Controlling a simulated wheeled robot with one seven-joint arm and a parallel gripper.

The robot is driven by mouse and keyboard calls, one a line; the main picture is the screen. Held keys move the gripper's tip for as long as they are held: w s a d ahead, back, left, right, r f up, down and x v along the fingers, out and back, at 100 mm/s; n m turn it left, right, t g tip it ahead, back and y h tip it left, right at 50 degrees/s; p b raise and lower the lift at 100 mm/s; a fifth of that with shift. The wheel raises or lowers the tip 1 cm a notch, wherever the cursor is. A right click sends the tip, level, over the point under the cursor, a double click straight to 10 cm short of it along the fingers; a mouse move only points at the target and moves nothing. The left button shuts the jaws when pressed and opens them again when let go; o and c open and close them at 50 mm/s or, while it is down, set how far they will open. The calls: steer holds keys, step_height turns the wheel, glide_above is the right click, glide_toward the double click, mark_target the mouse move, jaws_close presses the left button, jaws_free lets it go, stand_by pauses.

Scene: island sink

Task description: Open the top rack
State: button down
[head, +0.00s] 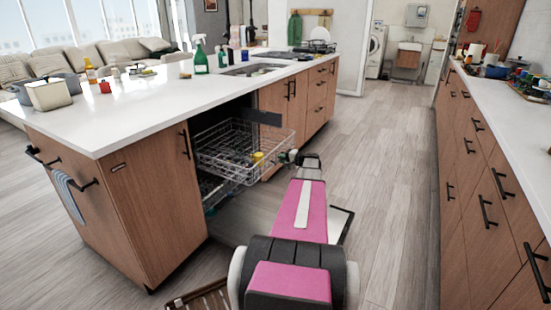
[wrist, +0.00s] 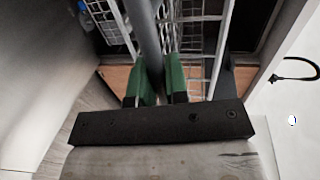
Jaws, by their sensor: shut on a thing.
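The top rack (head: 222,168) is a white wire basket in the open dishwasher of the island. It stands out past the cabinet front and holds several items, among them a yellow one (head: 258,157). My gripper (head: 290,157) is at the rack's right-hand end, at the end of my pink arm. In the wrist view my gripper (wrist: 160,82) has its two green fingers on either side of a thick grey bar (wrist: 146,40) along the wire rack (wrist: 112,22), shut on it. The exact contact point is small in the head view.
The dishwasher door (head: 240,222) lies lowered below the rack, partly hidden by my arm. A lower rack (head: 212,190) is inside. The white island countertop (head: 150,105) is above at left. Drawers (head: 490,190) line the right side, with open floor (head: 385,180) between.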

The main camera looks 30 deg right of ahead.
steer(key=shift+s+d, duration=0.15)
steer(key=shift+s, duration=0.2)
steer(key=c, duration=1.2)
jaws_free()
steer(key=shift+o, duration=0.2)
steer(key=shift+d, duration=0.1)
steer(key=v, duration=1)
steer(key=shift+s+d, duration=0.15)
steer(key=shift+s, duration=0.15)
